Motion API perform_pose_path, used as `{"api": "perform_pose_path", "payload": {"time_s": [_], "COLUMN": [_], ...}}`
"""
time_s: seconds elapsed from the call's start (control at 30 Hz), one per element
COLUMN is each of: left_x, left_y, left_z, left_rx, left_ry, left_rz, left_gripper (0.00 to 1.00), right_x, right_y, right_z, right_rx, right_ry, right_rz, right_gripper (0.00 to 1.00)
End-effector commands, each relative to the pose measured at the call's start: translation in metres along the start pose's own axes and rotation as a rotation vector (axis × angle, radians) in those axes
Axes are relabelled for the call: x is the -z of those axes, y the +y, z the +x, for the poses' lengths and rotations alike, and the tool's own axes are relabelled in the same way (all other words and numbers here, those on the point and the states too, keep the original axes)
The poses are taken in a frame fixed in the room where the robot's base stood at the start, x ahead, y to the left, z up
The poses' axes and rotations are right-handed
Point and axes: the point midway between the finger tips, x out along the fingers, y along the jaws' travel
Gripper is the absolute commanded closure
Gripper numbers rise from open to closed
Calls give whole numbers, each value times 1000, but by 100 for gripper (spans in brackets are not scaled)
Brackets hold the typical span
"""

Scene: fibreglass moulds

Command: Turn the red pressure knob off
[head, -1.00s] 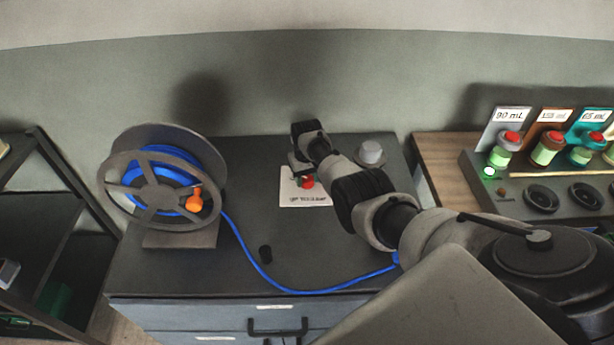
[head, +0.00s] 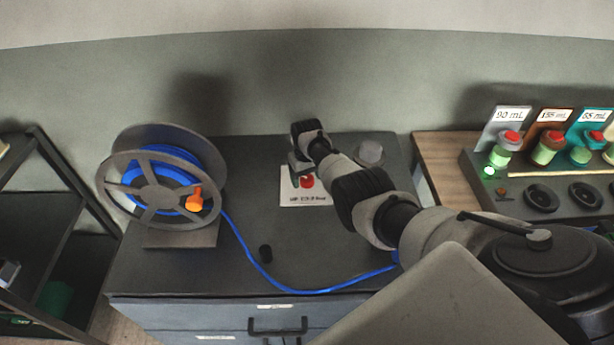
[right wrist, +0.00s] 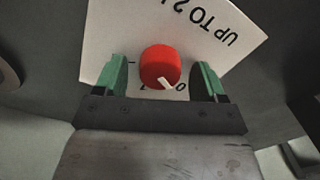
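The red pressure knob (head: 307,181) sits on a white label plate (head: 297,199) on the dark cabinet top. In the right wrist view the red knob (right wrist: 160,67) has a white pointer mark directed down and slightly right, near a "0" on the white plate (right wrist: 215,25). My right gripper (head: 300,178) is above the plate at the knob. In the right wrist view its green fingers (right wrist: 161,80) are apart, one on each side of the knob, with gaps between. My left gripper is not in view.
A hose reel (head: 150,195) with blue hose and an orange handle (head: 194,199) stands at the left of the cabinet (head: 190,270). The blue hose (head: 290,290) runs across the top. A grey cylinder (head: 370,153) stands right of my gripper. Bottles (head: 505,150) stand far right.

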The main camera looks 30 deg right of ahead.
Motion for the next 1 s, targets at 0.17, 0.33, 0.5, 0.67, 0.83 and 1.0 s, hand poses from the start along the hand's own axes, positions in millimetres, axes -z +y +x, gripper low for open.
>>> {"api": "perform_pose_path", "payload": {"time_s": [0.17,0.33,0.5,0.67,0.83,1.0], "left_x": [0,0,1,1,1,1], "left_y": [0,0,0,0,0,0], "left_z": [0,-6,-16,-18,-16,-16], "left_rx": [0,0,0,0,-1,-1], "left_ry": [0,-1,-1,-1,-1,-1], "left_rz": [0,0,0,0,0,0], "left_gripper": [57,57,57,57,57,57], "right_x": [0,0,1,1,1,0], "right_y": [0,0,0,0,0,0], "right_z": [0,-10,-40,-70,-95,-107], "right_rx": [0,0,0,0,0,0], "right_ry": [0,1,4,4,2,1], "right_rz": [1,1,0,1,1,1], "right_gripper": [30,30,30,30,30,30]}}
